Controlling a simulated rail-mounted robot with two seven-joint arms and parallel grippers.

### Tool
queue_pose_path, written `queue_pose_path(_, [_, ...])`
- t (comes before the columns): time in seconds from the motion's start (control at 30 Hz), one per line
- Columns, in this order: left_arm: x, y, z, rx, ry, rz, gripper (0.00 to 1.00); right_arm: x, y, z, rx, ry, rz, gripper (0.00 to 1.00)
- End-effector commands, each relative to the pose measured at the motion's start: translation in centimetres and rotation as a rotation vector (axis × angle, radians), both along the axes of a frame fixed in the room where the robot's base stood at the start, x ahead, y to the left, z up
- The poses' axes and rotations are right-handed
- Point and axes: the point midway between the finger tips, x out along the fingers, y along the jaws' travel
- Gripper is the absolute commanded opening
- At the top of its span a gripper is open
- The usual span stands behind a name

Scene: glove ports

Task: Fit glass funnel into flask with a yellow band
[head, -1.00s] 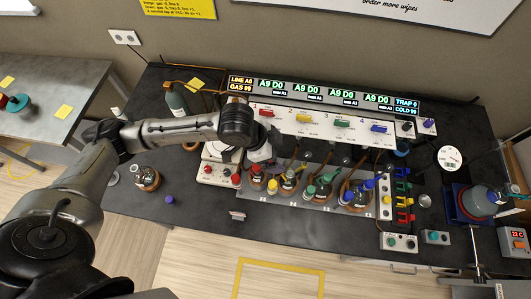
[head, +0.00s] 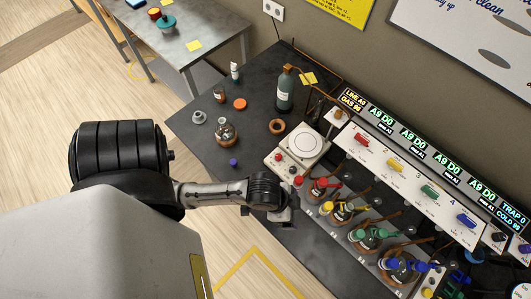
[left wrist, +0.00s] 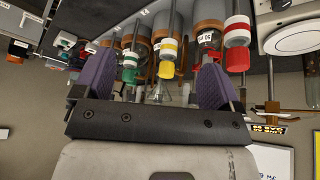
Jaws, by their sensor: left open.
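The flask with a yellow band (head: 343,212) stands in the bench row, between the red and green ones. Its yellow band also shows in the left wrist view (left wrist: 167,69). A clear cone of glass, which looks like the glass funnel (left wrist: 160,92), shows below that yellow band in the left wrist view, between my fingers in the picture. I cannot tell whether it is seated in the flask. My left gripper (left wrist: 160,95) is open, its purple fingers wide apart. In the head view my left gripper (head: 283,215) is near the bench's front edge, its fingers mostly hidden. My right gripper is not in view.
Red (head: 318,188), green (head: 364,240) and blue (head: 400,267) flasks flank the yellow one, under a valve panel (head: 405,175). A hotplate (head: 303,145) stands left of the row. A round flask (head: 226,133) and a dark bottle (head: 285,92) stand farther left.

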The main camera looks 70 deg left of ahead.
Motion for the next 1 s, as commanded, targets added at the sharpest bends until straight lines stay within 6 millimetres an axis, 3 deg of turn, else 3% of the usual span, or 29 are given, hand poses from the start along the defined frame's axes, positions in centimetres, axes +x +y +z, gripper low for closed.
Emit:
queue_pose_path(0.1, [-3.2, 1.8, -1.2, 0.042, 0.069, 0.108, 0.90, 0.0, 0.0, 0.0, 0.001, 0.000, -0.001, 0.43])
queue_pose_path(0.3, [-6.1, 3.6, -2.0, 0.094, 0.131, 0.200, 0.90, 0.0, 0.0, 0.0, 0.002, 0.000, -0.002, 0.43])
queue_pose_path(0.77, [-6.6, 3.9, -1.8, 0.106, 0.141, 0.213, 0.90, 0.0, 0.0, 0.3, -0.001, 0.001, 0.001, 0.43])
queue_pose_path(1.0, [-6.6, 3.8, 1.6, 0.104, 0.141, 0.212, 0.90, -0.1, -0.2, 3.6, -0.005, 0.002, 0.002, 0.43])
